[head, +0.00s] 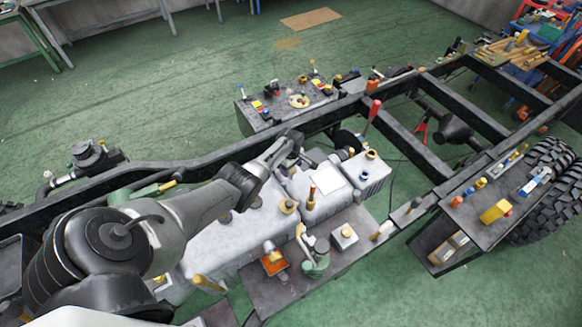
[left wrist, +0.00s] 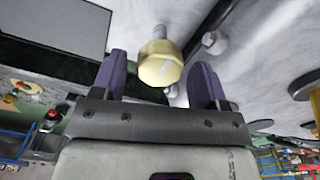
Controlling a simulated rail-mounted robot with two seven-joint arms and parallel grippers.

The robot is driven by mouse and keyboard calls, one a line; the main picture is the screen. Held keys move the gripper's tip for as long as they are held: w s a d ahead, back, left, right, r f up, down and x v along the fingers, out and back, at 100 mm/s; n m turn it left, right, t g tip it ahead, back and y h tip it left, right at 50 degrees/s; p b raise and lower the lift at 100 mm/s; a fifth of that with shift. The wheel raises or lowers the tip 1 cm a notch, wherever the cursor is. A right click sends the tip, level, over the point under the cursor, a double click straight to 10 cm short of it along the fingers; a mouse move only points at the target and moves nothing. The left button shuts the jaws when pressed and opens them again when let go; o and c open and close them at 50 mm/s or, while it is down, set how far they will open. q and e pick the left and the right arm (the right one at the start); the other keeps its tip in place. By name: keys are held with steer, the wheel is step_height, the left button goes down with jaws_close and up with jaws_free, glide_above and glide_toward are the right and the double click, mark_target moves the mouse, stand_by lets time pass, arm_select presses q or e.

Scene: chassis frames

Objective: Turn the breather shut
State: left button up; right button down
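A pale yellow cap or knob on a short stem, which looks like the breather (left wrist: 160,65), shows in the left wrist view. It lies between the two purple fingertips of my left gripper (left wrist: 157,80), which stand apart with a gap on each side of it. In the head view my left arm comes in from the lower left, and its gripper (head: 290,150) is over the grey tanks (head: 225,240) beside the chassis rail. The wrist hides what is right under it there, so I cannot make out this knob in the head view. My right gripper is not in view.
The black chassis frame (head: 460,105) runs diagonally across the head view. A dark box with small coloured parts (head: 290,100) is beyond the rail. A shelf (head: 345,225) with an orange part (head: 274,262) and a greenish valve (head: 316,258) is in front. A tyre (head: 550,190) is at right.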

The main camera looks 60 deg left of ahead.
arm_select(q)
steer(key=c, duration=0.8)
steer(key=shift+m, duration=0.3)
steer(key=m, duration=0.3)
steer(key=shift+m+p, duration=0.3)
steer(key=m, duration=0.4)
steer(key=shift+m, duration=0.3)
steer(key=m, duration=0.6)
steer(key=shift+m, duration=1.5)
steer(key=o, duration=0.9)
steer(key=shift+r, duration=0.1)
